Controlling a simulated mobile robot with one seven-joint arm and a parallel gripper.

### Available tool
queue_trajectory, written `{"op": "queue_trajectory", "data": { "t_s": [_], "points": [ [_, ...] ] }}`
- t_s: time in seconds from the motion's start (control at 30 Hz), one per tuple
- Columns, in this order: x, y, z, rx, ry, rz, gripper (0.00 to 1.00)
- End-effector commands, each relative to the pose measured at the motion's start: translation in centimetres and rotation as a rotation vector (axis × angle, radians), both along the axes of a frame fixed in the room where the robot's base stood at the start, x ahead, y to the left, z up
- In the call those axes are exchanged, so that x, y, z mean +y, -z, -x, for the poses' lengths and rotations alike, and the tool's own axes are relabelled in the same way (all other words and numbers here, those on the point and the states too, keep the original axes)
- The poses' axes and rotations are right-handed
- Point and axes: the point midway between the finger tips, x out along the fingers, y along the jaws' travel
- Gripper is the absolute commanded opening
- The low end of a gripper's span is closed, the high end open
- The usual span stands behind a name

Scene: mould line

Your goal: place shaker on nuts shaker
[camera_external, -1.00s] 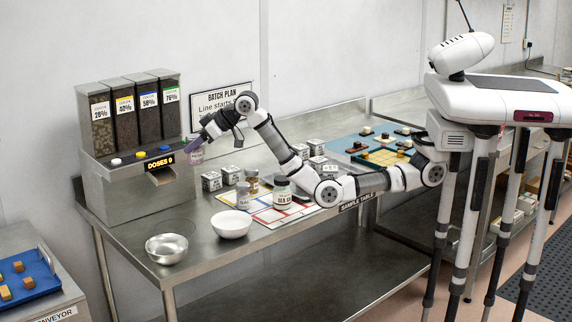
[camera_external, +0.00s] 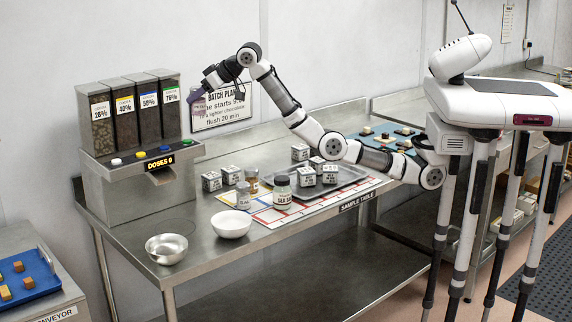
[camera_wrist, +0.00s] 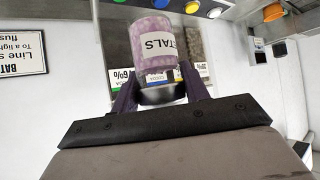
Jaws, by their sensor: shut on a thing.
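My gripper (camera_external: 200,96) is shut on a shaker with purple-and-white contents and a label ending in "TALS" (camera_wrist: 155,45), held in the air in front of the wall sign. The wrist view shows the shaker between my two fingers, with its dark metal end nearest the gripper. On the table, a small jar with brown contents (camera_external: 252,180) stands behind a grey-lidded shaker (camera_external: 243,197) on a coloured mat (camera_external: 270,215). A larger jar labelled sea salt (camera_external: 282,193) stands to their right. Which one is the nuts shaker I cannot tell; the labels are too small.
A dispenser (camera_external: 140,190) stands at the left of the table. A white bowl (camera_external: 231,224) and a metal bowl (camera_external: 166,248) are at the front left. Several labelled cubes (camera_external: 331,174) stand around a metal tray (camera_external: 345,178). The air around the shaker is clear.

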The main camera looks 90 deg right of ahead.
Motion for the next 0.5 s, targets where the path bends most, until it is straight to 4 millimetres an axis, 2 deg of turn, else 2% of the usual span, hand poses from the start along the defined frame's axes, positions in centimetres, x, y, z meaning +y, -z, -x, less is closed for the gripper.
{"op": "queue_trajectory", "data": {
  "t_s": [0.17, 0.4, 0.5],
  "points": [
    [-5.0, 0.5, 2.0, -0.002, 0.217, -0.001, 0.16],
    [-12.6, 0.4, 7.2, -0.003, 0.618, -0.002, 0.16],
    [-14.7, 0.2, 9.2, -0.001, 0.752, -0.002, 0.16]
  ]
}}
